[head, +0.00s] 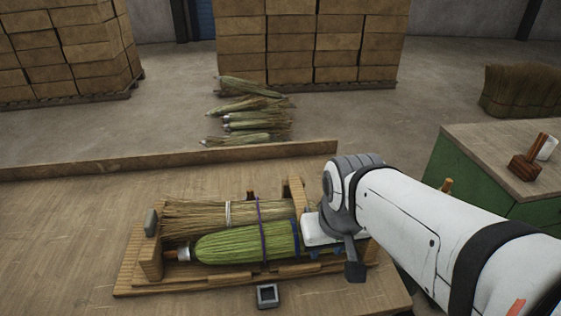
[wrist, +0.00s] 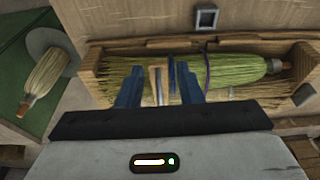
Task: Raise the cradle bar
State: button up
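A wooden cradle (head: 125,275) stands on the workbench and also shows in the wrist view (wrist: 92,62). In it lie a green broom (head: 225,245) with a purple cord around it and, behind it, a straw-coloured bundle (head: 185,217) with a white band. My gripper (wrist: 160,72) is over the cradle, its blue fingers apart. A narrow tan and pale bar-like piece (wrist: 155,88) shows between the fingers, with gaps on both sides. I cannot tell whether it is the cradle bar. In the head view my arm hides the cradle's right end.
A small dark square fitting (head: 267,296) is on the bench in front of the cradle. A low wooden ledge (head: 170,160) runs behind. A green cabinet (head: 480,170) stands at right, with a wooden holder (head: 525,167) on top. Several brooms (head: 245,120) lie on the floor beyond.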

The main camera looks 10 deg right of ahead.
jog(key=shift+d, duration=0.2)
jog(key=w+a+r+g+h+p, duration=0.1)
jog(key=w+g+h+p, duration=0.15)
jog(key=w, duration=1.25)
jog(key=x, duration=0.7)
jog(key=shift+s+a, duration=0.15)
jog(key=shift+s, duration=0.05)
jog(key=shift+c, duration=0.5)
grip_shut()
